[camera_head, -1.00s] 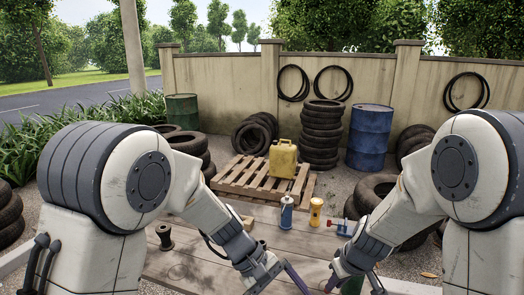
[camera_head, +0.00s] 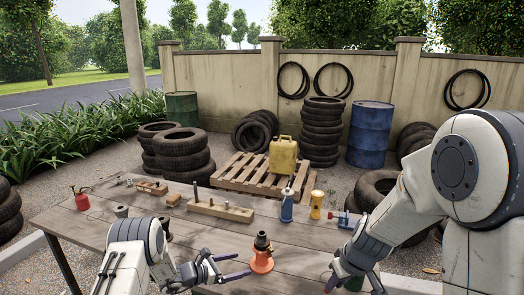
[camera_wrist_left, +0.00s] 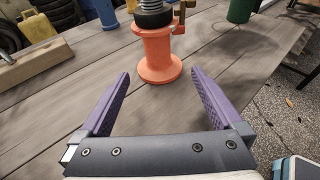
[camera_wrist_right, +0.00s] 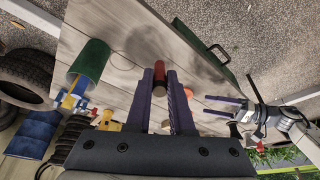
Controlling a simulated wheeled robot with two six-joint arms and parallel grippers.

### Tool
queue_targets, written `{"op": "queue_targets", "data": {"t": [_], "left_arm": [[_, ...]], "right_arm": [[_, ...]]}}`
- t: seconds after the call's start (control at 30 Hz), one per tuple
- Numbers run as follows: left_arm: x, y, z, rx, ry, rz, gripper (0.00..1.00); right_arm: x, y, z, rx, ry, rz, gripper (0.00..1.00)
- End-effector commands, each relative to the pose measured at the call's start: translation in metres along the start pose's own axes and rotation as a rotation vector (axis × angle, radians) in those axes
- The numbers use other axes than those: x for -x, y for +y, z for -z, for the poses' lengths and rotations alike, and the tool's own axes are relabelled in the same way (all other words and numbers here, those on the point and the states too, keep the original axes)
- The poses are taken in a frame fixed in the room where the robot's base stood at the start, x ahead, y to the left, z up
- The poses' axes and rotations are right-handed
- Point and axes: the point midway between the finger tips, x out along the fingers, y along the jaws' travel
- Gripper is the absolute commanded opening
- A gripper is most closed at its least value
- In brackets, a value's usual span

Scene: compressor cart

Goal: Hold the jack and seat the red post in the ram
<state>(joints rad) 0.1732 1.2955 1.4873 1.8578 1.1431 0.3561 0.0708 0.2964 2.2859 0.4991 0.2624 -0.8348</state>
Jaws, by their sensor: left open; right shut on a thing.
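The orange jack (camera_head: 262,261) stands upright on the table, with a dark collar at its top. My left gripper (camera_head: 243,264) is open, low at its left side. In the left wrist view the jack (camera_wrist_left: 158,58) stands just beyond and between the open fingertips (camera_wrist_left: 160,74), apart from both. My right gripper (camera_wrist_right: 160,82) is shut on the red post (camera_wrist_right: 159,70), which shows a red end and a darker lower part. In the head view only a bit of the post's red end (camera_head: 330,283) shows beside my right gripper (camera_head: 344,285).
A green cylinder (camera_wrist_right: 90,60) stands near my right gripper. A blue bottle (camera_head: 287,208), a yellow can (camera_head: 316,205) and a small blue vise (camera_head: 347,219) stand at the table's back. A wooden block with pegs (camera_head: 220,210) and a red oil can (camera_head: 81,200) are further left.

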Motion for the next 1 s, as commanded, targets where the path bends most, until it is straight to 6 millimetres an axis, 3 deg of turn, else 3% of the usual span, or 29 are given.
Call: {"op": "queue_targets", "data": {"t": [0.17,0.53,0.7,1.0], "left_arm": [[-0.009,0.003,0.005,0.008,-0.004,-0.011,1.0],[-0.063,0.002,0.006,0.006,-0.003,-0.007,1.0],[-0.084,0.003,0.007,0.005,-0.004,-0.009,1.0],[-0.099,0.003,0.003,0.007,-0.003,-0.01,1.0]], "right_arm": [[-0.006,0.0,-0.002,0.0,0.001,0.0,0.0],[-0.03,0.0,-0.011,0.0,0.001,0.0,0.0],[-0.051,0.0,-0.018,0.0,0.001,0.0,0.0],[-0.061,0.0,-0.022,0.0,0.001,0.0,0.0]]}}
